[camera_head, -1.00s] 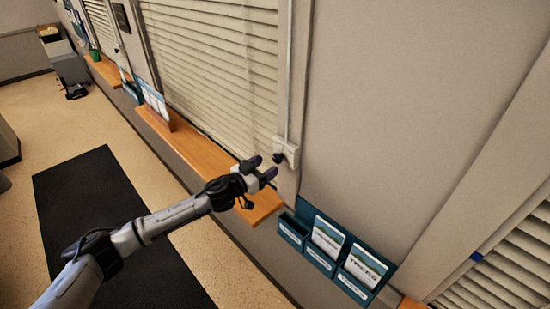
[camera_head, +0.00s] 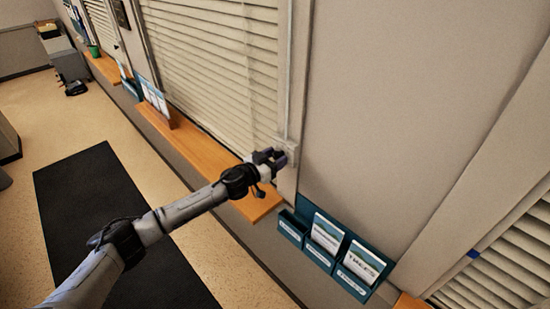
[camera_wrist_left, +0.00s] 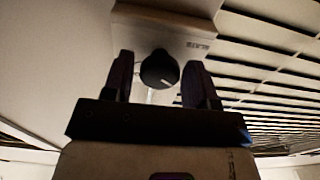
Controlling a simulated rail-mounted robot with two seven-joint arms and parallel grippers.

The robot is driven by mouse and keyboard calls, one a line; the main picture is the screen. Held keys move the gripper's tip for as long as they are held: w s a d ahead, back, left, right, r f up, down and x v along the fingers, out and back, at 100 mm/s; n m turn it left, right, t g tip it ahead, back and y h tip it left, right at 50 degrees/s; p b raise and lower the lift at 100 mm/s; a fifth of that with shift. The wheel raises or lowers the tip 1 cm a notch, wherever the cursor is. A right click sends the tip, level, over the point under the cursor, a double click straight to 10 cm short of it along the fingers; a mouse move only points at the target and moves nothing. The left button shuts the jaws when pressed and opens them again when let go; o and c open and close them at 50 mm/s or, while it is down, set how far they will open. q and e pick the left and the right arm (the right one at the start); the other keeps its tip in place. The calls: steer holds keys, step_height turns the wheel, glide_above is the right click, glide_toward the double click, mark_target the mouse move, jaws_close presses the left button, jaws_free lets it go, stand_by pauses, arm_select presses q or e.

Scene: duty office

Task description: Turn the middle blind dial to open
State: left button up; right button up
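The middle blind dial (camera_wrist_left: 160,69) is a dark round knob with a white pointer mark. It sits on a pale housing (camera_wrist_left: 195,37) beside the blind, and the housing also shows in the head view (camera_head: 293,151). My left gripper (camera_head: 275,157) is at the housing and hides the dial in the head view. In the left wrist view its two dark fingers (camera_wrist_left: 160,78) stand open on either side of the dial, with a visible gap on each side. The middle blind (camera_head: 215,65) has pale horizontal slats. My right gripper is not in view.
A wooden sill (camera_head: 195,145) runs below the blind. A teal leaflet rack (camera_head: 333,255) hangs on the wall below and right of the dial. Another blind (camera_head: 510,265) is at the lower right. The wall right of the dial is bare.

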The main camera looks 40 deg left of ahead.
arm_select(q)
steer(key=c, duration=0.6)
steer(key=shift+c, duration=0.3)
steer(key=shift+m, duration=0.3)
steer(key=m+p, duration=0.1)
steer(key=m, duration=0.2)
steer(key=shift+r+m, duration=0.1)
steer(key=shift+m, duration=0.3)
steer(key=m+p, duration=0.1)
steer(key=m, duration=1.1)
steer(key=shift+m, duration=0.4)
steer(key=m, duration=0.4)
steer(key=shift+m, duration=1.4)
